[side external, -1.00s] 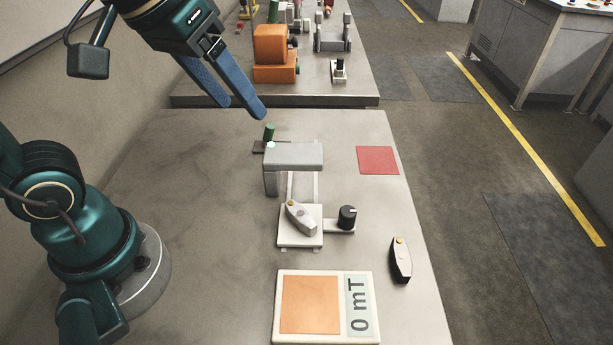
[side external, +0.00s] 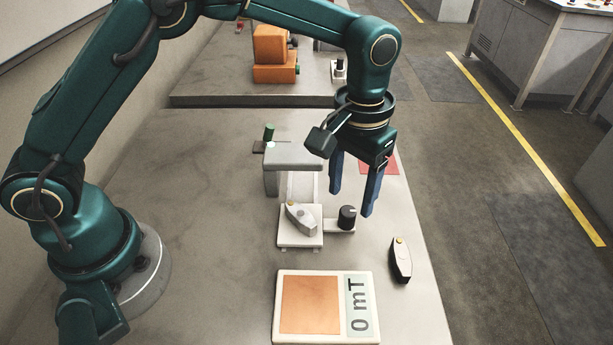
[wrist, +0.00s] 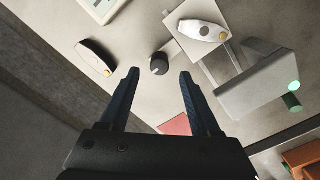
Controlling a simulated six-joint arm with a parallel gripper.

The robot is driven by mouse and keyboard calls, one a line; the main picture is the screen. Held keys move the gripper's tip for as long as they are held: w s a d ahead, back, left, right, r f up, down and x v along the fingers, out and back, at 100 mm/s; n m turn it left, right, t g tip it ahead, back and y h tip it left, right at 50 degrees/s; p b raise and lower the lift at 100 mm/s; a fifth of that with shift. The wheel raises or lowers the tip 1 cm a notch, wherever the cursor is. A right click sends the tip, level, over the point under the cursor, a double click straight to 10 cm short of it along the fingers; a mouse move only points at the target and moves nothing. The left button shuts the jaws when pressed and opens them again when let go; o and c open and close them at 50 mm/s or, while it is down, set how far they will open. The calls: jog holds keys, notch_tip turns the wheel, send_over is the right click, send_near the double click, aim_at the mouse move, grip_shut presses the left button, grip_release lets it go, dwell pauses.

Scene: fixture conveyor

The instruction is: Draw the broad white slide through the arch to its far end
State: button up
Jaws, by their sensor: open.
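The broad white slide (side external: 290,239) lies at the near end of a pale track, on the near side of the grey arch (side external: 294,155). A grey part with a yellow dot (side external: 301,217) rests on it. A black knob (side external: 347,216) stands on a tab at the slide's right side. My gripper (side external: 352,204) points down, open and empty, above the knob. In the wrist view the knob (wrist: 159,63) shows between the fingertips (wrist: 160,72), with no visible contact. The slide (wrist: 188,42) and arch (wrist: 258,84) also show there.
A red square (side external: 391,163) lies behind my gripper. A black part with a yellow dot (side external: 401,261) lies to the right. A meter reading 0 mT (side external: 358,306) sits in front.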

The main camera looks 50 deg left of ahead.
aim_at(348, 210)
jog(key=shift+f, duration=2.4)
grip_shut()
jog(key=shift+r, duration=0.1)
